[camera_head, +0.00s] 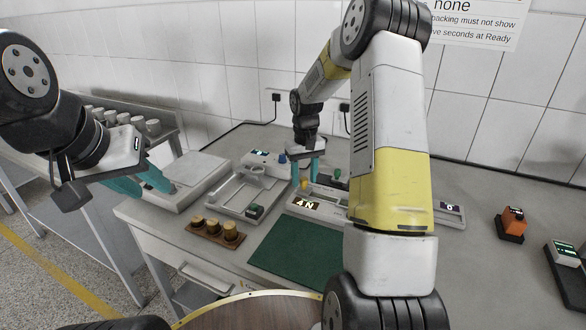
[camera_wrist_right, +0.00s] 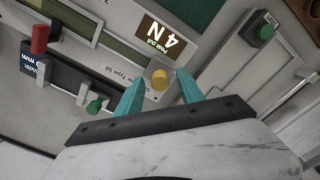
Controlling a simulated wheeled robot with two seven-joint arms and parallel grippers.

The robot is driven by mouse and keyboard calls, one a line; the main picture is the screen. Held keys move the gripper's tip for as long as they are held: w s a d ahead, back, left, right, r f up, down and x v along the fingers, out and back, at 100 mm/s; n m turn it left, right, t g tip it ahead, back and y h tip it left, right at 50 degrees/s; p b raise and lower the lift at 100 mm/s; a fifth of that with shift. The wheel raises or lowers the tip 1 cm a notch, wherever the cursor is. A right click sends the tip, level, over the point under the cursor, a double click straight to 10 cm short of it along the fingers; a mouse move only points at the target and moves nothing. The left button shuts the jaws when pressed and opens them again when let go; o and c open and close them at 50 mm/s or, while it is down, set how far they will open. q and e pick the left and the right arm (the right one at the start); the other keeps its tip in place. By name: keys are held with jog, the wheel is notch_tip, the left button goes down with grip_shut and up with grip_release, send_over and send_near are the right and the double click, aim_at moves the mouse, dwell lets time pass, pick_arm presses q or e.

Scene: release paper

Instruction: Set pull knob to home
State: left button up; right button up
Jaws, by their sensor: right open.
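A yellow knob (camera_wrist_right: 160,78) stands on a light grey device beside its dark "Peak pull 4 N" display (camera_wrist_right: 161,37); I take it as the pull knob. It also shows in the head view (camera_head: 304,184), just above the 4 N display. My right gripper (camera_head: 304,178) points down at it with teal fingers open. In the right wrist view the fingertips (camera_wrist_right: 158,74) lie on either side of the knob; I cannot tell whether they touch it. My left gripper (camera_head: 156,190) is open and empty at the left, beside a grey box.
A green knob (camera_wrist_right: 95,106) and a red knob (camera_wrist_right: 40,40) stand close by on the device. A grey tray (camera_head: 240,200) lies left of it. A rack of brown rolls (camera_head: 213,232) and a green mat (camera_head: 295,250) lie in front. An orange item (camera_head: 513,222) stands right.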

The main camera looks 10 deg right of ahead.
grip_shut()
dwell(1.4)
